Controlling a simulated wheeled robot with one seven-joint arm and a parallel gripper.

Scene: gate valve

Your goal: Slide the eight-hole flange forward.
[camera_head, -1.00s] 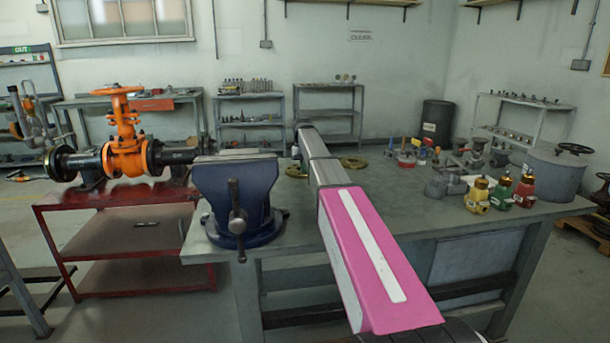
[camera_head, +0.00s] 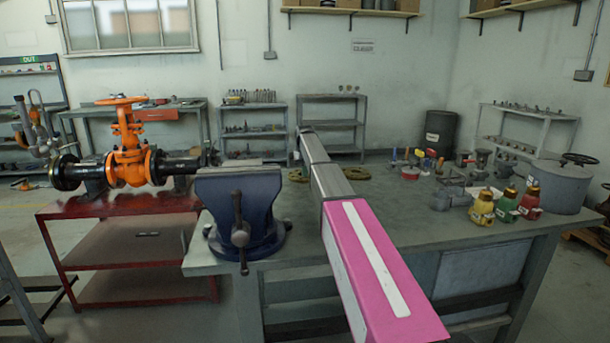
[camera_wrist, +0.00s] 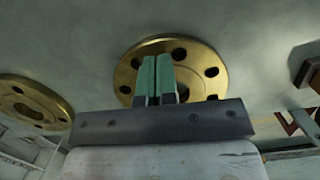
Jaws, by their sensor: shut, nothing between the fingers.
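In the wrist view a brass flange (camera_wrist: 198,60) lies flat on the bench, with several bolt holes around its ring. My gripper (camera_wrist: 155,62) is shut and empty, its green-padded fingers together over the flange's middle. The fingers hide the centre and part of the ring, so I cannot count all holes or tell whether the tips touch it. A second brass flange (camera_wrist: 42,97) lies to the left, partly cut off. In the head view one flange (camera_head: 356,174) shows right of my arm and another (camera_head: 297,176) left of it; my fingers are hidden there.
A blue vise (camera_head: 240,205) stands at the bench's left front. Yellow, green and red bottles and a grey pot (camera_head: 560,188) stand on the right. An orange gate valve (camera_head: 128,160) sits on a red table (camera_head: 110,208).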

